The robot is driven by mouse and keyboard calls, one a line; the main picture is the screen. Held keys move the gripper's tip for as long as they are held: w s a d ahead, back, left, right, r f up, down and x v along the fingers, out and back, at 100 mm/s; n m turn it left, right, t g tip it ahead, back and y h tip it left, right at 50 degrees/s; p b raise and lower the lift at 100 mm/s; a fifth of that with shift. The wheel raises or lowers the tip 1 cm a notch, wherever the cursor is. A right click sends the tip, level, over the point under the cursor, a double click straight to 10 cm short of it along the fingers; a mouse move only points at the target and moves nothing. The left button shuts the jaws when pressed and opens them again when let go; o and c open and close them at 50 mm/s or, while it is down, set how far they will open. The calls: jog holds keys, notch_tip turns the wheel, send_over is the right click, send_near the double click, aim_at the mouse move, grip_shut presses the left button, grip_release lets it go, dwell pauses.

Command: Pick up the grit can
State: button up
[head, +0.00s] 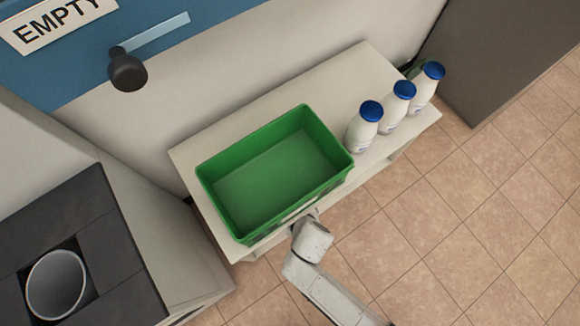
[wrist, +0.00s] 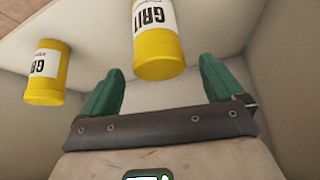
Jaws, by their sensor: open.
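Two yellow grit cans with white labels reading "GRIT" show in the wrist view. One grit can (wrist: 160,55) is at the top middle, in line with the gap between my fingers, its upper part cut off by the frame. The other grit can (wrist: 45,75) stands to the left, outside the left finger. My gripper (wrist: 161,68) has green fingers that are open, and neither visibly touches a can. In the head view the cans are hidden, and my arm's end goes out of sight at the white shelf's front edge.
A green crate (head: 208,192), empty, sits on the white shelf unit (head: 345,75). Three white bottles with blue caps (head: 365,125) stand to its right. A dark-topped cabinet with a bin (head: 55,285) is at lower left. Pale walls enclose the cans' compartment. Tiled floor lies clear at right.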

jog(key=shift+b+x, duration=1.9)
jog(key=shift+x, duration=0.9)
jog(key=shift+s+d+f, duration=0.15)
jog(key=c, duration=1.3)
jog(key=shift+c, duration=0.6)
jog(key=shift+r, duration=0.2)
